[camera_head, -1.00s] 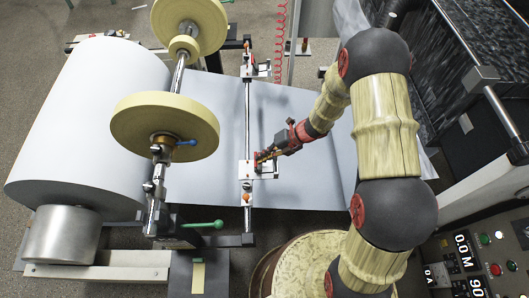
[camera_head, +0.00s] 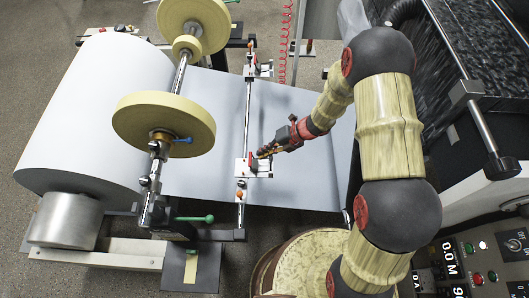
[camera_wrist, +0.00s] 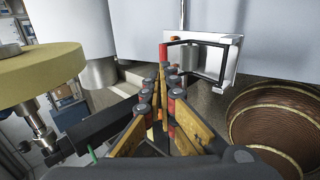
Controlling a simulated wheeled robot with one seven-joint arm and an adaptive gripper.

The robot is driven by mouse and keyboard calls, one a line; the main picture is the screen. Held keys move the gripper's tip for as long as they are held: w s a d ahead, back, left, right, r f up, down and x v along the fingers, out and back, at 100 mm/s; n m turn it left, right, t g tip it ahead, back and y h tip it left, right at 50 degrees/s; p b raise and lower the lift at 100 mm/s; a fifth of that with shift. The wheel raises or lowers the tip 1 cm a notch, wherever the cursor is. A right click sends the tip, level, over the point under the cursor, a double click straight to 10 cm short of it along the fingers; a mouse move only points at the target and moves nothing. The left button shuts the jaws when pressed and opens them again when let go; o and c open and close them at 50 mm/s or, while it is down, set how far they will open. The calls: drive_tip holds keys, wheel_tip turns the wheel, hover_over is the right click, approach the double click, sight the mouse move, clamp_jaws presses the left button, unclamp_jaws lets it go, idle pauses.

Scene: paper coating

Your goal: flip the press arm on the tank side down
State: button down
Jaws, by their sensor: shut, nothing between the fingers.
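Two white press units sit along a thin metal rod across the pale paper sheet. The near unit (camera_head: 262,171) has a red part (camera_head: 250,162) on its paper side and an orange knob; the far unit (camera_head: 258,70) is farther up the rod. In the wrist view the near unit's red part (camera_wrist: 165,53) and black frame-like arm (camera_wrist: 222,62) show above the fingers. My gripper (camera_head: 261,154) is shut and empty, with its tips close to the near unit's red part; I cannot tell whether they touch. The gripper also shows in the wrist view (camera_wrist: 165,78).
A large white paper roll (camera_head: 95,115) and yellow discs (camera_head: 163,126) on a shaft stand to the left. A dark speckled tank (camera_head: 455,60) and a control panel (camera_head: 485,265) are to the right. A green-tipped lever (camera_head: 207,218) sits in front.

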drive_tip(key=a+r+p+v, duration=0.1)
drive_tip(key=p+v, duration=0.1)
drive_tip(key=v, duration=0.6)
drive_tip(key=shift+d+r, duration=0.25)
drive_tip(key=shift+d, duration=0.05)
drive_tip(key=shift+w, duration=0.1)
